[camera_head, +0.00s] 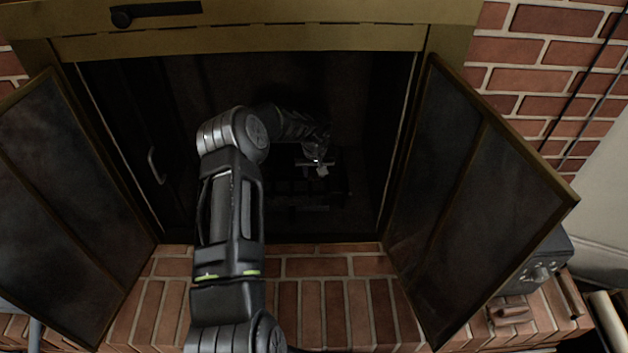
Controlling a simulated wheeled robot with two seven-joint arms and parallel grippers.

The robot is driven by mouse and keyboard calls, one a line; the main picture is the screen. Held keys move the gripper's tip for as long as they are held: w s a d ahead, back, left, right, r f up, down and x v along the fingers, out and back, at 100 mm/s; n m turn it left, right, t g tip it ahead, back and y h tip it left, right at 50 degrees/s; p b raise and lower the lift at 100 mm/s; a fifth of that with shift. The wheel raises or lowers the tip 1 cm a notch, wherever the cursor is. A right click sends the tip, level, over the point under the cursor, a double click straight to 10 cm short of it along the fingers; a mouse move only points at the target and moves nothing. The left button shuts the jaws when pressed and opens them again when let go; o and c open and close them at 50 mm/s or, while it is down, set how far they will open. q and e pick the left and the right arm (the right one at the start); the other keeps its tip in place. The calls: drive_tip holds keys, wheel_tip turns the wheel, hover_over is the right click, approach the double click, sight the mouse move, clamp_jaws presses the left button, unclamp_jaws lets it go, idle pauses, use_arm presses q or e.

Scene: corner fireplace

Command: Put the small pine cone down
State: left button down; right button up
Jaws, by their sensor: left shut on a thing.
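My left arm reaches over the brick hearth into the dark fireplace opening. My left gripper (319,165) is deep inside, small and dim, above a dark grate (318,208). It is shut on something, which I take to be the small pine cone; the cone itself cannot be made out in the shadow. I cannot tell whether the held thing touches the grate. My right gripper is not in view.
Two dark framed doors stand open, the left door (62,215) and the right door (475,200). The brick hearth (335,300) is clear in the middle. A grey box with knobs (540,268) and a loose brick (510,311) are at the right.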

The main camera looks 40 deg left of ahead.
sight(314, 179)
use_arm(q)
wheel_tip(314, 179, down, 4)
drive_tip(key=shift+r+b, duration=0.1)
drive_tip(key=shift+b, duration=0.6)
drive_tip(key=c, duration=0.9)
unclamp_jaws()
drive_tip(key=p+v, duration=0.4)
drive_tip(key=v, duration=0.8)
